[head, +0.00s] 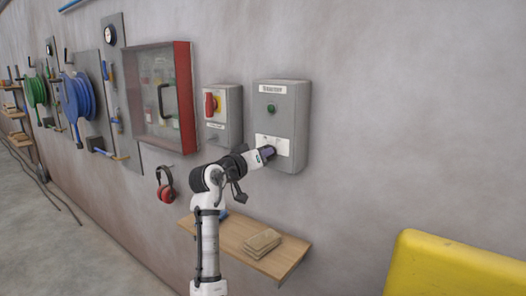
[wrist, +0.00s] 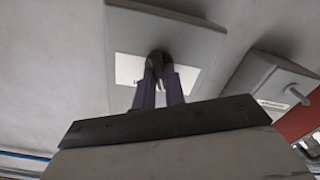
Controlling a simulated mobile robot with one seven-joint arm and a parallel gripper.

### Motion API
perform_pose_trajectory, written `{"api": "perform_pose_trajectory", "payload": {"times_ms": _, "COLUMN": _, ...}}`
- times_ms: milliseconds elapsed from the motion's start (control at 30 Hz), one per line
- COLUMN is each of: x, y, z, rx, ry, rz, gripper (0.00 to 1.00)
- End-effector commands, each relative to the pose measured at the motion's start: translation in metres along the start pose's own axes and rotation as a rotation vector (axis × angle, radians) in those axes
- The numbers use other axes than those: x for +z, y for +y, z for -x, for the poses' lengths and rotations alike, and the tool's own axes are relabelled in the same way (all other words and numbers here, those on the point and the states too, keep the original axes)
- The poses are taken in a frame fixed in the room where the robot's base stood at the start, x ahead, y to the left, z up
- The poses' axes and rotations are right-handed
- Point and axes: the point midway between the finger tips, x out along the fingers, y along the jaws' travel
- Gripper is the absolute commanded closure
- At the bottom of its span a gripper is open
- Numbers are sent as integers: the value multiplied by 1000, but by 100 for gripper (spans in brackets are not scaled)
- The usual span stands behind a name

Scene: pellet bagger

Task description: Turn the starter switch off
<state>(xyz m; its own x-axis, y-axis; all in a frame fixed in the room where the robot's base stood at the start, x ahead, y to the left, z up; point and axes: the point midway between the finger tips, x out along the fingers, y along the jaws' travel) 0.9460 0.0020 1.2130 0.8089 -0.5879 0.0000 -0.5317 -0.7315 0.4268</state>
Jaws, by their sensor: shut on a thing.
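The starter box (head: 290,120) is a grey wall box with a label at its top, a green round button or lamp (head: 271,108) and a white plate (head: 282,146) low on its front. My gripper (head: 268,152) is at the left part of that plate. In the wrist view the gripper's fingers (wrist: 159,88) are closed together on a dark switch lever (wrist: 157,58) in front of the white plate (wrist: 128,70). The fingers hide most of the lever, so I cannot tell its position.
A red-framed cabinet (head: 160,95) and red earmuffs (head: 165,184) hang further left. Below is a wooden shelf (head: 285,258) with a stack on it. A yellow object (head: 450,265) stands at lower right.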

Motion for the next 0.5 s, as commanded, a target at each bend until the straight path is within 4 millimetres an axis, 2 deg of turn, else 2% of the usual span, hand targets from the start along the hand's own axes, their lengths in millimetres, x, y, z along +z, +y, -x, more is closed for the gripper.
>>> {"api": "perform_pose_trajectory", "payload": {"times_ms": 500, "x": 2, "y": -1, "z": 0, "rx": -1, "ry": -3, "rz": 101, "gripper": 100}}
